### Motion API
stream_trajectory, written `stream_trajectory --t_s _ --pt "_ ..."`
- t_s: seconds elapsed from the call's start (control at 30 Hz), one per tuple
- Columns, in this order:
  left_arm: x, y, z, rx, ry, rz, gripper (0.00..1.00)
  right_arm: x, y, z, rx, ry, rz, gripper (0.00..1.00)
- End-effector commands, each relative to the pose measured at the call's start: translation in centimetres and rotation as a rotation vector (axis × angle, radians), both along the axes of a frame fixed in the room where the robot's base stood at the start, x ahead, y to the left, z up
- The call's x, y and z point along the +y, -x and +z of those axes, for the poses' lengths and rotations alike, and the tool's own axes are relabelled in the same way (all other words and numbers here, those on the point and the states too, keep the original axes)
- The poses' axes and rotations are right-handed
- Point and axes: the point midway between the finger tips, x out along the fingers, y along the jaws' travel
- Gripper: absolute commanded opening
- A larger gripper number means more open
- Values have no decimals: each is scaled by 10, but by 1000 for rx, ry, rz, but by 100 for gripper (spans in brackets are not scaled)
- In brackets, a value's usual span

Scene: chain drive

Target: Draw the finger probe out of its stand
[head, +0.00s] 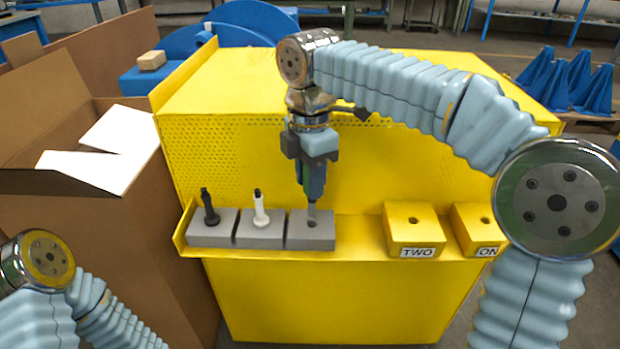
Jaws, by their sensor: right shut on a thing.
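My right gripper (314,196) points down over the rightmost grey stand block (322,238) on the yellow ledge. It is shut on the finger probe (312,212), a slim grey piece of which only a short part shows below the fingertips. The rest of the probe is hidden by the fingers. Its lower end is at the hole in the top of the block; I cannot tell whether it is still inside the hole or just above it. My left gripper is out of view; only part of my left arm shows at the lower left.
To the left, two grey blocks hold a black tool (209,206) and a white tool (261,208). To the right stand yellow blocks marked TWO (399,229) and ON, the latter partly covered by my right arm. A cardboard box (150,235) is at the left.

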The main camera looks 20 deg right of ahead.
Motion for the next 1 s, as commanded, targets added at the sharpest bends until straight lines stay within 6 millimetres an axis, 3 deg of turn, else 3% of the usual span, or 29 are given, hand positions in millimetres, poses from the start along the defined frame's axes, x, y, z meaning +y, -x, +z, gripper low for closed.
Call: stream_trajectory --t_s 0.6,1.0 --pt "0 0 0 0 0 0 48 1 0 34 -2 0 2 0" --pt "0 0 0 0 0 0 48 0 0 39 0 0 1 0"
